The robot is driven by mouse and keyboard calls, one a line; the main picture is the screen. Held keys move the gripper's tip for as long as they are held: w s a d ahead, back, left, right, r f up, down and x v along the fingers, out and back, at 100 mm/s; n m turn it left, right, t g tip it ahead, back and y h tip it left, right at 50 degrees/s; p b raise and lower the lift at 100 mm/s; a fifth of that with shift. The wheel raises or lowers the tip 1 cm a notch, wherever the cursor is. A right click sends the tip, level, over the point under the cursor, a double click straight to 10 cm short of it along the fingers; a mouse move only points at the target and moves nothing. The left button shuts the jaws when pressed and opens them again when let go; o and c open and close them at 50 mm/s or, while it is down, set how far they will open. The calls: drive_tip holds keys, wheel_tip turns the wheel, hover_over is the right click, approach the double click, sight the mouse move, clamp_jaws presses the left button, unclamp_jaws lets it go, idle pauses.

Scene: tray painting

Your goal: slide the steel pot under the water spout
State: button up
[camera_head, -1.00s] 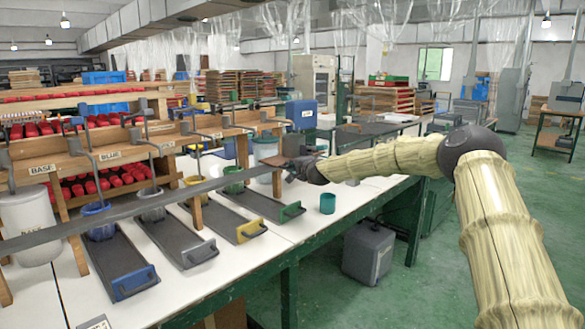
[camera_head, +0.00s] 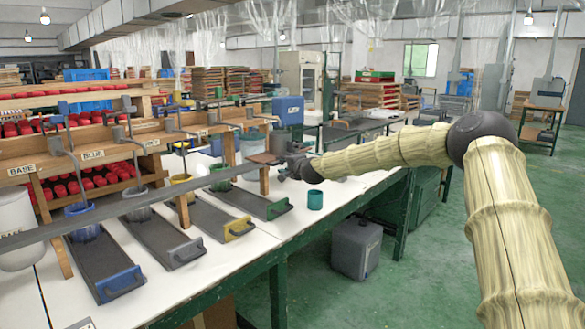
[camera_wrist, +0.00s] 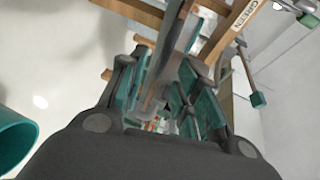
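The steel pot (camera_head: 137,209) is a grey pail on the dark sled with the grey handle, second from the left. The blue pot (camera_head: 82,225) is on its left and the yellow pot (camera_head: 187,184) on its right. Bent grey spouts hang from the wooden rack above the pots. I cannot read which label says water.
A long grey bar (camera_head: 120,208) crosses in front of the pots toward my gripper. A teal cup (camera_head: 315,200) stands on the white table near my gripper. The green-handled sled (camera_head: 250,201) lies left of the cup. A grey canister (camera_head: 357,250) stands on the floor.

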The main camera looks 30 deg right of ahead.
drive_tip(key=s+r, duration=0.1)
drive_tip(key=s, duration=0.6)
drive_tip(key=shift+s+a+r, duration=0.15)
idle(0.4)
